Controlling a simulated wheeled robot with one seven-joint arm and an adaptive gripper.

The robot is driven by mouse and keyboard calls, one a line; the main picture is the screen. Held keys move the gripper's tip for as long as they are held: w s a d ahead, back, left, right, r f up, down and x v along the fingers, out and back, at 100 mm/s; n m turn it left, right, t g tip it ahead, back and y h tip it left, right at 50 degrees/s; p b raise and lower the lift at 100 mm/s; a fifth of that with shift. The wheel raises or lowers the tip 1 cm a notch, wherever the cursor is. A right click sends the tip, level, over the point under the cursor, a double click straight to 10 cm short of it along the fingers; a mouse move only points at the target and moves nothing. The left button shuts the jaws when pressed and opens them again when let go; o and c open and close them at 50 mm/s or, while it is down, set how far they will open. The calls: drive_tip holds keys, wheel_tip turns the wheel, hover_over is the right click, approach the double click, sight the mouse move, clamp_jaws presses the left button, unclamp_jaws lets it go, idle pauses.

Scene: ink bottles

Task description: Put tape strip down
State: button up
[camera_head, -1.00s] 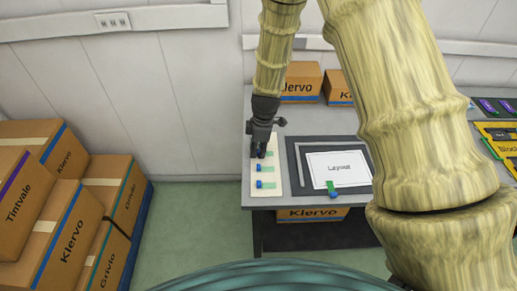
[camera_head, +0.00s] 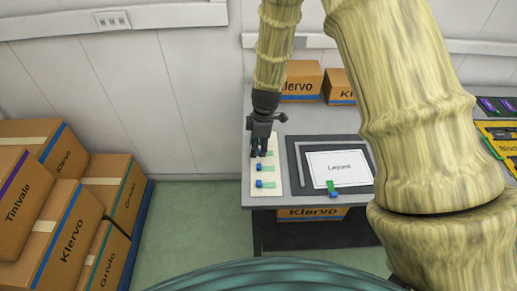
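A cream board (camera_head: 274,190) lies on the left end of the grey table. Small green tape strips with blue ends lie on it; a near one (camera_head: 268,184) and a middle one (camera_head: 268,168) show clearly. My gripper (camera_head: 258,155) points down over the far part of the board, by another green strip (camera_head: 269,153) that it partly hides. Its fingers are small and dark, so I cannot tell whether they are open or hold anything.
The Layout sheet lies on a dark panel (camera_head: 298,184) right of the cream board. Cardboard boxes (camera_head: 303,80) stand at the table's back. My arm hides part of the table's right side, where a yellow-edged tray (camera_head: 490,126) shows. Stacked boxes (camera_head: 70,230) stand at left.

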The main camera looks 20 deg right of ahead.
wheel_tip(320, 180, up, 11)
drive_tip(key=d+b, duration=0.1)
drive_tip(key=b, duration=0.1)
drive_tip(key=shift+s+b, duration=0.15)
drive_tip(key=shift+b, duration=0.2)
idle(0.5)
